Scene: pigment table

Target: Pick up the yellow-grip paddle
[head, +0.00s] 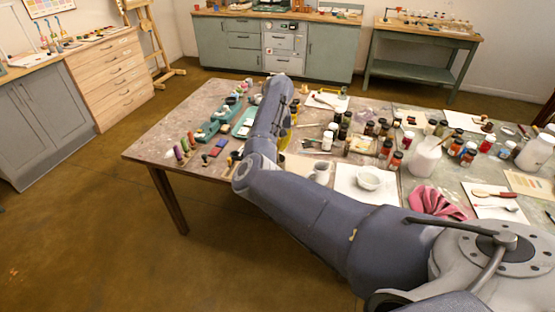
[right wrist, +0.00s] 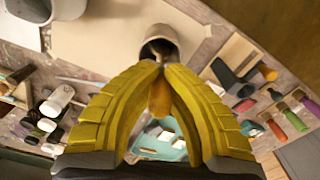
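In the right wrist view, a tool with a yellow-orange grip (right wrist: 160,97) and a pale grey, rounded head (right wrist: 158,42) lies between the yellow fingers of my right gripper (right wrist: 161,67). I take it as the yellow-grip paddle. The fingers close in on it from both sides, and the grip end shows between them. In the head view, my right arm reaches across the table and hides the paddle; only a bit of yellow finger (head: 287,134) shows beside the arm. My left gripper is not in view.
In the wrist view, a dark-headed tool (right wrist: 229,76) with an orange grip lies to the right, near several coloured sticks (right wrist: 294,120). Several bottles (right wrist: 57,100) stand left. In the head view, jars, a white bowl (head: 369,179) and a pink cloth (head: 436,201) crowd the table's right half.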

